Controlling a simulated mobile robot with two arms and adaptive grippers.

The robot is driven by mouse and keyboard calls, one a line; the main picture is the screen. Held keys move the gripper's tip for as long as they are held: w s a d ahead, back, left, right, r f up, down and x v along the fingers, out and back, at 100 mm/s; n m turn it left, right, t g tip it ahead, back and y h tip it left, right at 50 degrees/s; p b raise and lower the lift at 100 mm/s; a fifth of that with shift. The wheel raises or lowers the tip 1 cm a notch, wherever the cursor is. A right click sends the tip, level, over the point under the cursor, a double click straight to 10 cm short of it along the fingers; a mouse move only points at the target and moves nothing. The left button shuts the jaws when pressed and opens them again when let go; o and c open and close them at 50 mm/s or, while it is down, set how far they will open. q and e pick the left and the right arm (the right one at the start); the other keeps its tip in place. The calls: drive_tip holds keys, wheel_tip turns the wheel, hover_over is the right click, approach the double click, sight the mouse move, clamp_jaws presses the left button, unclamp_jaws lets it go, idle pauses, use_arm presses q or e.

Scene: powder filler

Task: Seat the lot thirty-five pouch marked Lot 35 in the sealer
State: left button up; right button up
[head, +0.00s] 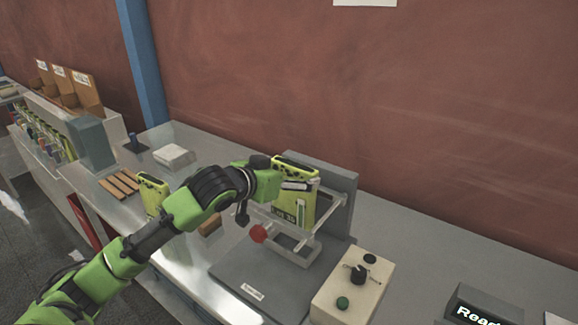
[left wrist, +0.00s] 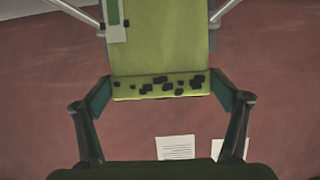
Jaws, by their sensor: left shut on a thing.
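The yellow-green pouch (head: 296,205) stands roughly upright within the frame of the grey sealer (head: 232,274). Its small lower label is blurred but seems to end in 35. In the left wrist view the pouch (left wrist: 160,50) shows a dark-spotted end between the fingers, with pale rods of the sealer on both sides. My left gripper (left wrist: 160,86) is shut on the pouch; in the head view it reaches the pouch's upper part from the left. I cannot tell whether the pouch rests on the holder (head: 292,252) below it. My right gripper is not in view.
A red knob (head: 258,233) sticks out at the sealer's front left. A control box (head: 352,288) with a dial stands to the right, near a "Ready" display (head: 484,311). Another yellow-green pouch (head: 151,192) stands left, near a wooden rack (head: 120,183) and white block (head: 174,157).

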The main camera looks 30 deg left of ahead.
sight(287, 192)
use_arm(q)
drive_tip(key=shift+s+r, duration=0.3)
drive_tip(key=shift+w+p, duration=0.1)
drive_tip(key=shift+p, duration=0.35)
drive_tip(key=shift+f+b, duration=0.55)
drive_tip(key=shift+f, duration=0.15)
drive_tip(key=shift+f+b, duration=1.2)
drive_tip(key=shift+f, duration=1)
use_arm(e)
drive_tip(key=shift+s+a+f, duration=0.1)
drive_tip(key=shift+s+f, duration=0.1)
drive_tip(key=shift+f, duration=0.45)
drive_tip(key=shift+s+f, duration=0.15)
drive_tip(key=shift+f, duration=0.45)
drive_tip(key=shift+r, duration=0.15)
use_arm(q)
drive_tip(key=shift+p, duration=0.45)
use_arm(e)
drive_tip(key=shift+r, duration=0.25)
